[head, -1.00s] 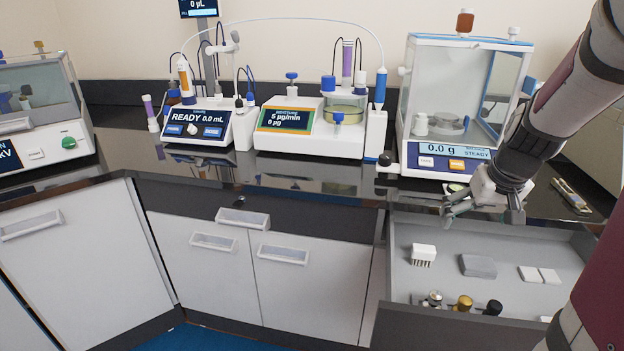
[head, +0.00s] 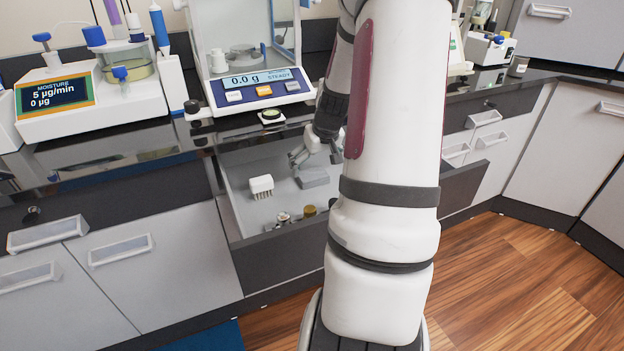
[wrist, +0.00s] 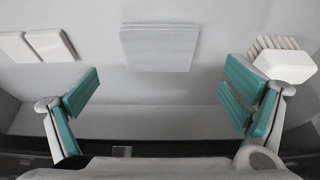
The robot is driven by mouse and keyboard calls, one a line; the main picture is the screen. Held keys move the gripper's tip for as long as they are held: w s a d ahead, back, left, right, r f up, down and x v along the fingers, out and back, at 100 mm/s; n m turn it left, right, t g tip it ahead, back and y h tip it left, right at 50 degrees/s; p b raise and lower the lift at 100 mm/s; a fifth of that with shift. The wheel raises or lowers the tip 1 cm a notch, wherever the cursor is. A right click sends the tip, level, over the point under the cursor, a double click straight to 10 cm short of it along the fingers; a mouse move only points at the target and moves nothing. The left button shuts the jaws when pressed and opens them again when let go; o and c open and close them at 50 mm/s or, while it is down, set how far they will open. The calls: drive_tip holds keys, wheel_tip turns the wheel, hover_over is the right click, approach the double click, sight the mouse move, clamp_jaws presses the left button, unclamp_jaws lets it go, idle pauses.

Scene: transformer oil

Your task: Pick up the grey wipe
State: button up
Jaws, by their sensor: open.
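The grey wipe (head: 312,177) is a flat grey pad lying on the floor of the open drawer (head: 240,196). In the wrist view the wipe (wrist: 159,48) is at the top middle, ahead of the fingers and between their lines. My gripper (head: 312,160) hangs over the drawer close to the wipe, and my arm hides part of this area in the head view. In the wrist view my gripper (wrist: 163,98) is open, its green-padded fingers wide apart with nothing between them. The wipe shows whole there, apart from both fingers.
A white brush-like block (head: 261,187) lies left of the wipe; it is near the right finger in the wrist view (wrist: 284,62). Two white pads (wrist: 38,46) lie on the other side. Small capped items (head: 309,211) stand near the drawer front. A balance (head: 250,70) stands behind.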

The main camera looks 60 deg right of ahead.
sight(313, 174)
drive_tip(key=b+x, duration=0.1)
drive_tip(key=x, duration=0.4)
drive_tip(key=shift+s+f, duration=0.15)
drive_tip(key=c, duration=1)
